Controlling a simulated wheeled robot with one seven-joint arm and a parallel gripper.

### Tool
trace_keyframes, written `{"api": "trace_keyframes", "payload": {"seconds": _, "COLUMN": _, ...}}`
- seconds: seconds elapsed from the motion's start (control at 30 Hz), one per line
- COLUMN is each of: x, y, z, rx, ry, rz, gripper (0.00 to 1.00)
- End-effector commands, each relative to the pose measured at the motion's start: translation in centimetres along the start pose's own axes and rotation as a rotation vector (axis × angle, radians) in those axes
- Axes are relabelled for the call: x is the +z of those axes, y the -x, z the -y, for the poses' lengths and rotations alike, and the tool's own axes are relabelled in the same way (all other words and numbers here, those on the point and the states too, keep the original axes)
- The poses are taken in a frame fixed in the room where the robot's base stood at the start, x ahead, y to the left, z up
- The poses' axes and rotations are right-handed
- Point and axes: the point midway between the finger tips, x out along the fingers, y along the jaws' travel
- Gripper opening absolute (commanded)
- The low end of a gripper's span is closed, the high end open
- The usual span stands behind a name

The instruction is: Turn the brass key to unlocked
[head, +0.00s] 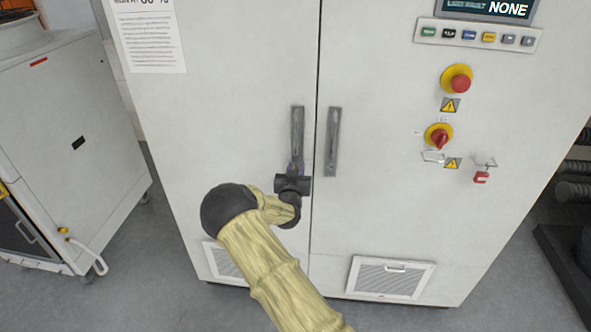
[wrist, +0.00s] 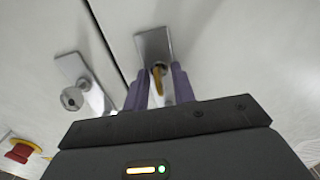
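The brass key (wrist: 158,77) shows in the wrist view, sticking out from the lock at the lower end of a grey door handle plate (wrist: 153,42). My gripper (wrist: 160,72) is at the key, with its two purple fingers on either side of it. A gap shows between the fingers, so they look open and not closed on the key. In the head view my gripper (head: 294,174) is in front of the lower end of the left door handle (head: 297,132) and hides the key. Whether the key is turned is hard to tell.
A second handle plate (wrist: 72,68) with a round lock knob (wrist: 71,99) is close beside, across the door seam. The white cabinet (head: 385,230) has a red emergency button (head: 460,84) and a red rotary switch (head: 439,139) at right. Another white unit (head: 75,150) stands at left.

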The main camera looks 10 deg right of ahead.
Motion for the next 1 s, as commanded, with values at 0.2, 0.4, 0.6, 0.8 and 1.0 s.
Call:
{"api": "trace_keyframes", "payload": {"seconds": 0.2, "x": -0.02, "y": 0.02, "z": 0.02, "rx": 0.0, "ry": 0.0, "rz": 0.0, "gripper": 0.0}}
{"api": "trace_keyframes", "payload": {"seconds": 0.4, "x": 0.0, "y": 0.03, "z": 0.04, "rx": -0.001, "ry": -0.005, "rz": -0.001, "gripper": 0.0}}
{"api": "trace_keyframes", "payload": {"seconds": 0.6, "x": 0.15, "y": 0.01, "z": 0.0, "rx": 0.0, "ry": -0.042, "rz": -0.002, "gripper": 0.0}}
{"api": "trace_keyframes", "payload": {"seconds": 0.8, "x": 0.38, "y": 0.01, "z": -0.02, "rx": -0.001, "ry": -0.134, "rz": -0.002, "gripper": 0.0}}
{"api": "trace_keyframes", "payload": {"seconds": 1.0, "x": 0.55, "y": -0.02, "z": -0.17, "rx": 0.0, "ry": -0.281, "rz": -0.003, "gripper": 0.0}}
